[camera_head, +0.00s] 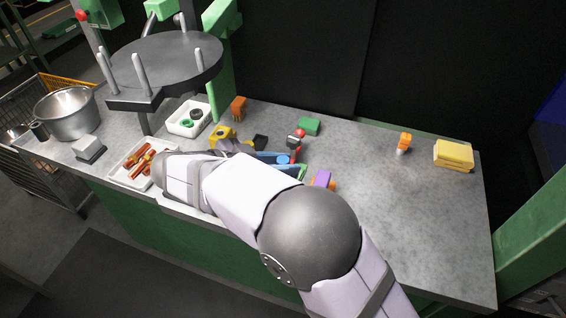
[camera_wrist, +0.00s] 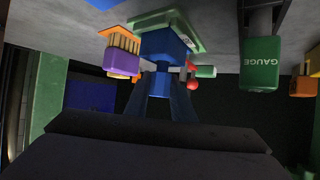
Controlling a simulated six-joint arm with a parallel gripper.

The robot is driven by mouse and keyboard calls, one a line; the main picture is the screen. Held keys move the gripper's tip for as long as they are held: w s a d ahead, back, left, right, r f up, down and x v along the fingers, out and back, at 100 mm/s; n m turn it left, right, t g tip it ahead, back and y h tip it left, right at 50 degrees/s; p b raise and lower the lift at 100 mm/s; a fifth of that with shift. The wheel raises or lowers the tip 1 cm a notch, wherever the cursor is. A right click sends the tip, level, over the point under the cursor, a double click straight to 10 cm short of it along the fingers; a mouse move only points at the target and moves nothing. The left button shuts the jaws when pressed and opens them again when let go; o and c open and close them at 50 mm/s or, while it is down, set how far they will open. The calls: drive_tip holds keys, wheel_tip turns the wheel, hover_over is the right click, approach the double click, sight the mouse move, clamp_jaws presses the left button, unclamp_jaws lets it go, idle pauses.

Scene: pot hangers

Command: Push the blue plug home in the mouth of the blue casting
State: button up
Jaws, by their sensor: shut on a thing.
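My gripper (camera_wrist: 163,88) has dark blue fingers and is shut on a small blue piece, which I take to be the blue plug (camera_wrist: 162,66). Directly beyond it in the wrist view is a wider blue block, which I take to be the blue casting (camera_wrist: 166,43), on a pale green base (camera_wrist: 188,20). The plug lines up with the casting and seems to meet it. The fingers and the dark picture hide the mouth, so I cannot tell how deep the plug sits. In the head view, a round blue top (camera_head: 283,159) shows between the blue fingers, partly behind my arm.
A purple-and-orange brush (camera_wrist: 119,60) and a red-knobbed piece (camera_wrist: 191,70) are close beside the fingers. A white tray (camera_head: 188,131) holds rings. A yellow sponge (camera_head: 453,155) lies far right; the bench's right side is mostly clear.

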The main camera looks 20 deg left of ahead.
drive_tip(key=shift+f+b, duration=0.55)
drive_tip(key=o, duration=1.1)
drive_tip(key=shift+s+a, duration=0.1)
drive_tip(key=v, duration=0.7)
drive_tip(key=shift+b, duration=0.35)
